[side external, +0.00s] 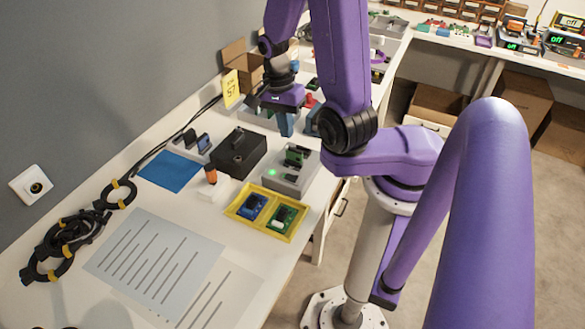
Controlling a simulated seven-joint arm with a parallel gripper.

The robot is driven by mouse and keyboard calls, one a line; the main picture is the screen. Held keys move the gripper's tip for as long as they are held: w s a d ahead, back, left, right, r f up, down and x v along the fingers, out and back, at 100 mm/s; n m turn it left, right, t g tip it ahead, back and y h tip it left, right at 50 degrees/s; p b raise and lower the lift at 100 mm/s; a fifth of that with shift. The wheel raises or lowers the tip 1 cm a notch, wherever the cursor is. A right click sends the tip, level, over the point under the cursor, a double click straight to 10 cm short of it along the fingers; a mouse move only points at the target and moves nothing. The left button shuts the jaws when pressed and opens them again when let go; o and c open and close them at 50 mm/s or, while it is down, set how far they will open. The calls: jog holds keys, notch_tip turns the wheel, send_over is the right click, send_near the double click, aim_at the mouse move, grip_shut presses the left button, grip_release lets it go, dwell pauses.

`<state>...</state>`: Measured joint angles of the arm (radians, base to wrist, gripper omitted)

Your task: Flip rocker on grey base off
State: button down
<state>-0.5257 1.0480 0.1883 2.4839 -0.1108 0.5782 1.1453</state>
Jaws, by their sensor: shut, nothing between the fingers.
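A grey base (287,183) stands on the white table right of the black box. It carries dark and green parts (296,155) on top and a lit green light (272,172) at its left. Which of these parts is the rocker, and its position, are too small to tell. My gripper (287,126) points down, shut and empty, behind the grey base in the picture and apart from it. Another grey block (260,120) is partly hidden behind my gripper.
A black box (238,153) and an orange-topped item on a white block (211,184) stand to the left. A yellow tray (237,209) with two boards lies in front. Black cables (62,240), a blue cloth (170,171) and papers (155,262) cover the left table.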

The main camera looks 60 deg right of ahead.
aim_at(294, 178)
jog(key=shift+s+f, duration=0.3)
jog(key=shift+f, duration=2)
jog(key=shift+s+f, duration=0.25)
jog(key=shift+f, duration=2.1)
jog(key=shift+s+f, duration=0.3)
jog(key=shift+f, duration=2)
jog(key=shift+f, duration=0.1)
